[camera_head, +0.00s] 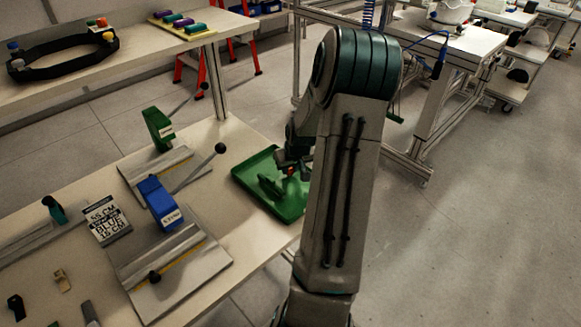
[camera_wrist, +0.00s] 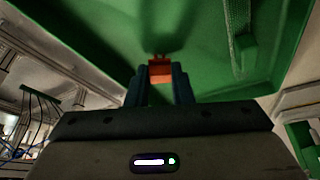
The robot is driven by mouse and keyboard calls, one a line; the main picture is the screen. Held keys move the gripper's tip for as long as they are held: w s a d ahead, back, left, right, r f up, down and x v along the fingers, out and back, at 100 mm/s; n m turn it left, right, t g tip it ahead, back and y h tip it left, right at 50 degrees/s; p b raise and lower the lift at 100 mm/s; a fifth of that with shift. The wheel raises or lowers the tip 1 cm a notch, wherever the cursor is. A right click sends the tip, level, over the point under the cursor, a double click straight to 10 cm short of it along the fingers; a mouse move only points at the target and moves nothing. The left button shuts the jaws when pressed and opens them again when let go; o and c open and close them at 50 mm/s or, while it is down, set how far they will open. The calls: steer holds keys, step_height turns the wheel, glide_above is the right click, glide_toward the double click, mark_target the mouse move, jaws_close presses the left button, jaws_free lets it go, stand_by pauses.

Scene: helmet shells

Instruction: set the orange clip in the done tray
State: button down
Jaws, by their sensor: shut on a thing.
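My gripper (camera_wrist: 160,85) is shut on the orange clip (camera_wrist: 159,72), which shows between the two dark fingers in the wrist view. The green tray (camera_wrist: 110,28) fills the top of that view beyond the clip. In the head view the green tray (camera_head: 244,179) lies at the right end of the table, and my gripper (camera_head: 291,172) is over its inside. A small orange-red spot there is the clip (camera_head: 290,169). My arm hides the tray's right side. I cannot tell whether the clip touches the tray floor.
A green strap-like piece (camera_head: 270,188) lies in the tray. Left of it stand a blue block (camera_head: 159,203) and a green block (camera_head: 157,129) on metal fixtures with levers. A printed card (camera_head: 105,223) lies farther left. The table's front edge runs below the tray.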

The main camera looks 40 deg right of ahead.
steer(key=c, duration=1.3)
jaws_free()
steer(key=shift+r, duration=0.1)
steer(key=shift+r, duration=0.25)
steer(key=p+v, duration=0.1)
steer(key=v, duration=1.1)
steer(key=s+a+r+n+g, duration=0.1)
steer(key=a+r, duration=0.1)
steer(key=a, duration=0.6)
steer(key=s+a+r+n, duration=0.1)
steer(key=s+a+r, duration=0.15)
steer(key=a, duration=0.55)
steer(key=shift+n+y, duration=0.7)
steer(key=shift+n, duration=0.1)
steer(key=s+a+r, duration=0.1)
steer(key=s+a, duration=0.2)
steer(key=a, duration=0.1)
steer(key=s+a+r, duration=0.1)
steer(key=s+a, duration=0.3)
steer(key=s+a+r, duration=0.1)
steer(key=s+a, duration=0.3)
steer(key=a, duration=0.1)
steer(key=shift+r, duration=0.25)
